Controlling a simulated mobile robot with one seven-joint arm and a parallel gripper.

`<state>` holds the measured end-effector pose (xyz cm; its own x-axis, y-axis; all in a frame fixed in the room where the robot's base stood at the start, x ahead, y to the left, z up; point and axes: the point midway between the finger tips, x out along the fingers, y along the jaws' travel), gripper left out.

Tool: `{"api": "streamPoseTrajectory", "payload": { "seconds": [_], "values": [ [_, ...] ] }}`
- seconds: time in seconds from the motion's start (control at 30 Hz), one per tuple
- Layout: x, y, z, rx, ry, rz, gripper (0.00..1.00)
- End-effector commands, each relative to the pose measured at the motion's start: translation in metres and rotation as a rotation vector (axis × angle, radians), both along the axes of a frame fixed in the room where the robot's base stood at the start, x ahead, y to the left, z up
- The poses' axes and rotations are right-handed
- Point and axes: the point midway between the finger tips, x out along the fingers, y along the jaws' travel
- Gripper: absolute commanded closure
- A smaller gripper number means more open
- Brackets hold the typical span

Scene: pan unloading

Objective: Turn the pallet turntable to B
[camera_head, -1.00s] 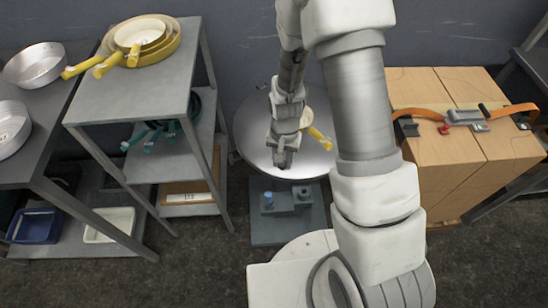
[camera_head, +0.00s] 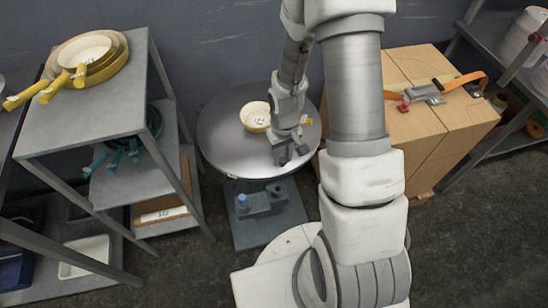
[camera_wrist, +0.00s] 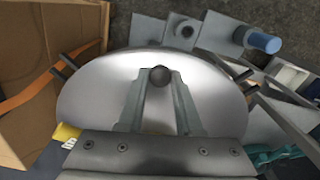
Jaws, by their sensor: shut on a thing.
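The pallet turntable (camera_head: 222,142) is a round, shiny metal disc on a grey base. It fills the middle of the wrist view (camera_wrist: 100,95). A yellow pan (camera_head: 256,118) lies on its far half, its handle pointing right, partly behind my arm. My gripper (camera_head: 290,155) is at the disc's near right edge. In the wrist view, my gripper (camera_wrist: 160,80) is shut on a dark round knob (camera_wrist: 161,74) near the disc's rim. Other dark pegs (camera_wrist: 63,72) stick out at the rim on both sides. I see no letter marks on the disc.
A grey shelf (camera_head: 70,130) with stacked yellow pans (camera_head: 95,60) stands left. A strapped wooden crate (camera_head: 425,130) stands close on the right. The grey base plate (camera_head: 285,215) with a blue button (camera_head: 242,199) lies in front of the disc. A wall is behind.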

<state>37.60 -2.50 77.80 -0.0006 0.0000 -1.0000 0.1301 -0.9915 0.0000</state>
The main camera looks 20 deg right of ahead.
Motion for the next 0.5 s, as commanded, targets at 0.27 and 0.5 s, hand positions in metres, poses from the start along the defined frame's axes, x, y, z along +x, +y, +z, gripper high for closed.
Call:
{"api": "streamPoseTrajectory", "payload": {
  "seconds": [0.27,0.5],
  "values": [
    [0.006,-0.026,0.001,0.0,-0.002,0.134,1.0],
    [0.013,-0.046,0.001,-0.001,-0.002,0.254,1.0]
  ]
}}
